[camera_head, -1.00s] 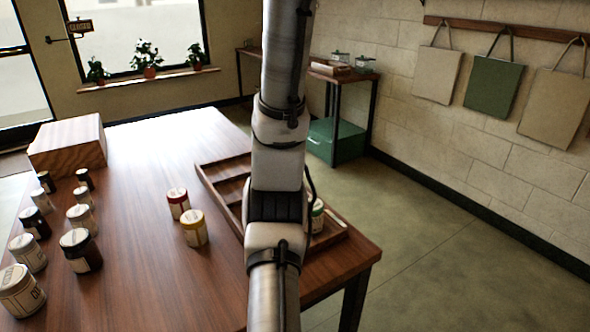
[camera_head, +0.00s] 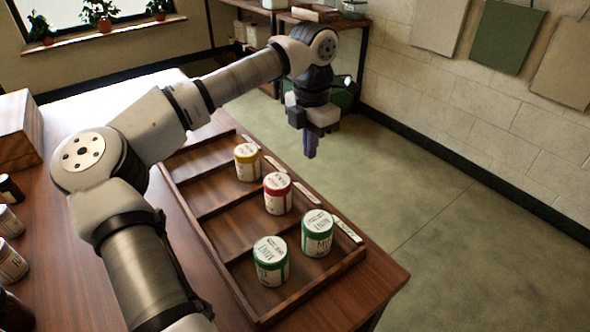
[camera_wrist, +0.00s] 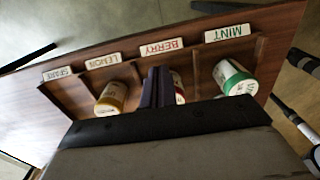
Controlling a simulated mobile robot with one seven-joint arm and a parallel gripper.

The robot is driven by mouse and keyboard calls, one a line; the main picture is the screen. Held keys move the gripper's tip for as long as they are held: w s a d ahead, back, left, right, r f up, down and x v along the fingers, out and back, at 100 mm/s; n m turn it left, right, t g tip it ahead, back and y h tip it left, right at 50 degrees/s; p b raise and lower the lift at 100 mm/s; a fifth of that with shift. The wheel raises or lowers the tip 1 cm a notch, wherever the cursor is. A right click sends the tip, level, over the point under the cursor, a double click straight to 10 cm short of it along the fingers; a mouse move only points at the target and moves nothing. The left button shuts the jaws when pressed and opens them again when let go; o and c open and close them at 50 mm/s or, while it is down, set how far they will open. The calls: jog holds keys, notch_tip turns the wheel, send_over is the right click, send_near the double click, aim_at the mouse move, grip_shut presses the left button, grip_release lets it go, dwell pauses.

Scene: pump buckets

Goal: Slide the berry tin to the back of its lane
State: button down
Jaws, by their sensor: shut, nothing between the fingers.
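The berry tin (camera_head: 277,193), white with a red lid, stands upright in the berry lane of the wooden tray (camera_head: 212,211), close to the labelled end. My gripper (camera_head: 310,152) is shut and empty, fingers down, beyond the labelled edge in the head view and apart from the tin. In the wrist view its dark fingers (camera_wrist: 157,72) hide much of the berry tin (camera_wrist: 180,92). The BERRY label (camera_wrist: 162,47) shows at the lane's end.
A yellow-lidded tin (camera_head: 247,162) stands in the neighbouring lemon lane. Two green-lidded mint tins, one nearer the label (camera_head: 317,233) and one deeper (camera_head: 270,262), stand in the mint lane. Low dividers separate the lanes. The berry lane behind its tin looks clear.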

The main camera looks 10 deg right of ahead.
aim_at(256, 220)
jog(key=f, duration=0.5)
jog(key=f+p, duration=0.1)
jog(key=f, duration=0.4)
jog(key=shift+s+a, duration=0.15)
jog(key=shift+s, duration=0.05)
jog(key=shift+s+a+r+p, duration=0.1)
jog(key=shift+s+a+p, duration=0.15)
jog(key=shift+a, duration=0.35)
jog(key=shift+s+a+r+p, duration=0.1)
jog(key=shift+s+a, duration=0.1)
jog(key=shift+a, duration=0.4)
jog(key=shift+s+a+f, duration=0.1)
jog(key=shift+s+a, duration=0.15)
jog(key=shift+a, duration=0.25)
jog(key=shift+s+a+f, duration=0.1)
jog(key=shift+a+f, duration=0.05)
jog(key=shift+a, duration=0.2)
jog(key=s+a+b, duration=0.1)
jog(key=a, duration=0.2)
jog(key=s+a+b, duration=0.1)
jog(key=a, duration=0.1)
jog(key=s+a+b, duration=0.1)
jog(key=a+b, duration=0.1)
jog(key=a, duration=0.1)
jog(key=shift+s+a, duration=0.3)
jog(key=shift+a, duration=0.2)
